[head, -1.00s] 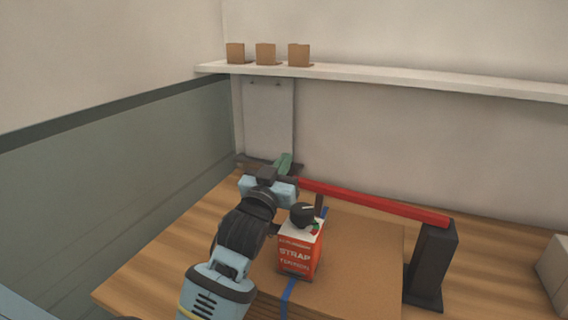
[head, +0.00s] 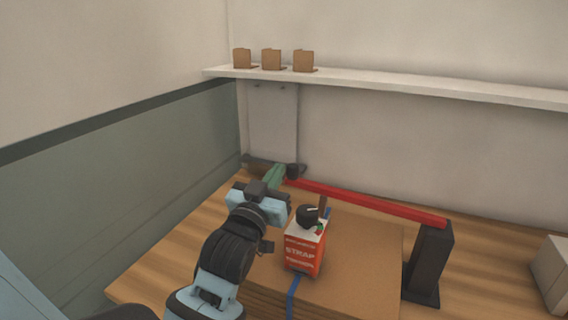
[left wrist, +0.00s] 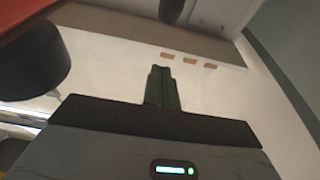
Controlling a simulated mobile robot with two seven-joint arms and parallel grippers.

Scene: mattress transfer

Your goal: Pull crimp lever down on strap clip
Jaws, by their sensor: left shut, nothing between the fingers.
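A long red lever (head: 370,202) runs from a dark post (head: 430,262) at the right to a black knob (head: 295,171) at its left end. Below it stands a red and white box marked STRAP (head: 303,252) with a black dial (head: 307,215) on top. A blue strap (head: 292,297) runs under the box. My left gripper (head: 275,176) is shut and empty, its green fingers just left of the knob. In the left wrist view the closed fingers (left wrist: 162,88) show, with a black round part (left wrist: 32,62) close at the left. My right gripper is out of view.
The box rests on a brown cardboard stack (head: 365,260) on a wooden table (head: 480,270). A white shelf (head: 420,88) with three small brown blocks is on the back wall. A pale box (head: 555,272) stands at the right edge.

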